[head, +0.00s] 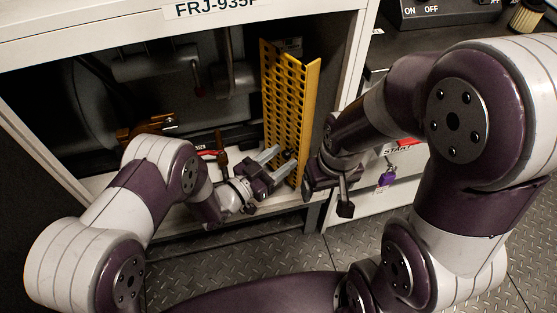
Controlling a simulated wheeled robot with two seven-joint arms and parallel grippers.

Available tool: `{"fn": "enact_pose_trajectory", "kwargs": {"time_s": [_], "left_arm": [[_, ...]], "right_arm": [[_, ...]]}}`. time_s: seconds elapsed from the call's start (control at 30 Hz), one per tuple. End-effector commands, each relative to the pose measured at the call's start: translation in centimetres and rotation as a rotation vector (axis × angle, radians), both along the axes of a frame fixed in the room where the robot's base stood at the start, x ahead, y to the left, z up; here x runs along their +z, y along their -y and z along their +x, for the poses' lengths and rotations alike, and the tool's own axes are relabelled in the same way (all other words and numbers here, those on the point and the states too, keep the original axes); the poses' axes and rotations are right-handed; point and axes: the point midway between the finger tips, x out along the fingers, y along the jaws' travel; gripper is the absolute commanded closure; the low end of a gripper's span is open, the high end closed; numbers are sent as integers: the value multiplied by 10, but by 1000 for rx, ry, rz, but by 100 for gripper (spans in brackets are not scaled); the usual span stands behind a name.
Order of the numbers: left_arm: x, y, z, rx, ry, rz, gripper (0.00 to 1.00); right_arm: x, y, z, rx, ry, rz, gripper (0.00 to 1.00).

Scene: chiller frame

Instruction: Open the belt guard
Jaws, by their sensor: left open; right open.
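The belt guard (283,105) is a tall yellow perforated panel standing upright inside the chiller frame, near the right side of its opening. The guard's back side is hidden.
The white chiller frame (120,27) surrounds the opening, with a dark tank and pipes inside. A red-handled item (210,152) lies behind my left wrist. A purple padlock (386,179) hangs on the right by a START label. The diamond-plate floor (250,262) in front is clear.

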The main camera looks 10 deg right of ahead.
Motion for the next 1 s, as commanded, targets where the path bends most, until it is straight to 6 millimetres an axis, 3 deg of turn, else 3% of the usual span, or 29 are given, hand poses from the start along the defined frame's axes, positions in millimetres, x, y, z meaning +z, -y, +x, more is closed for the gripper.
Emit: {"fn": "enact_pose_trajectory", "kwargs": {"time_s": [0.13,0.17,0.3,0.67,1.0], "left_arm": [[0,0,0,0,0,0,48],[0,0,0,0,0,0,55],[0,0,0,0,0,0,100],[0,-6,0,-36,0,0,100],[-2,-34,3,-254,1,1,100]], "right_arm": [[0,0,0,0,0,0,22],[0,0,0,0,0,0,22],[0,0,0,0,0,0,22],[0,0,0,0,0,0,22],[-5,0,0,0,0,0,22]]}}
